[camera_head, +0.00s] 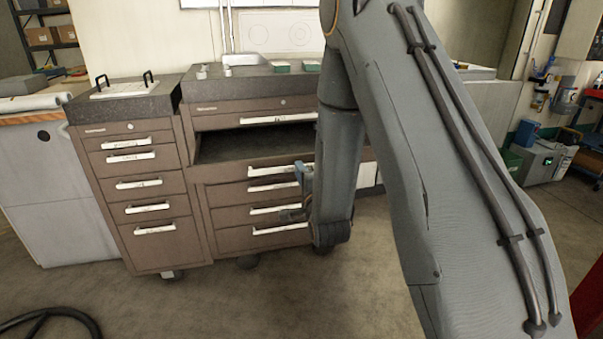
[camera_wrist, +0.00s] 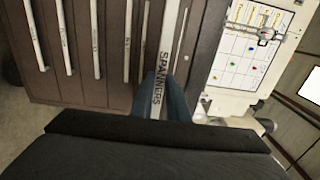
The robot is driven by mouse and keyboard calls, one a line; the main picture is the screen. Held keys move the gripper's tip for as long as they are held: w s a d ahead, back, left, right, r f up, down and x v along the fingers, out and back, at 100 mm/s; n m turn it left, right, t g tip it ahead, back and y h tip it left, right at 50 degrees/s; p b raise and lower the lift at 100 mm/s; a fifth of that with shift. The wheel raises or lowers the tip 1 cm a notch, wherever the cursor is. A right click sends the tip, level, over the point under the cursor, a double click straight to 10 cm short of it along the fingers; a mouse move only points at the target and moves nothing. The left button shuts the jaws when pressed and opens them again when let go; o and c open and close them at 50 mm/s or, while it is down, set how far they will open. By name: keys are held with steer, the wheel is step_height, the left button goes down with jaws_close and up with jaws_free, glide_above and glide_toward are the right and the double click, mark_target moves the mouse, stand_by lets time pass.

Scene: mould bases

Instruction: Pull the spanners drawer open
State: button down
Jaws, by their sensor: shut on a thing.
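The spanners drawer (camera_head: 240,150) stands pulled out of the brown cabinet, with its dark inside showing below the top drawer. Its pale handle (camera_head: 268,171) faces forward and carries the label SPANNERS, readable in the wrist view (camera_wrist: 169,45). My gripper (camera_head: 303,178) is at the right part of this handle, partly hidden by my arm. In the wrist view its blue fingers (camera_wrist: 164,96) are on either side of the labelled handle, shut on it.
Closed drawers (camera_head: 262,212) lie below, and a closed top drawer (camera_head: 255,119) above. A second brown drawer cabinet (camera_head: 128,172) stands at the left. The floor (camera_head: 230,295) in front is clear, apart from a black hose (camera_head: 50,315) at lower left.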

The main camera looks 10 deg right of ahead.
steer(key=shift+s+d, duration=0.15)
steer(key=shift+s, duration=0.15)
steer(key=c, duration=1.7)
jaws_free()
steer(key=s, duration=0.7)
steer(key=shift+s, duration=0.4)
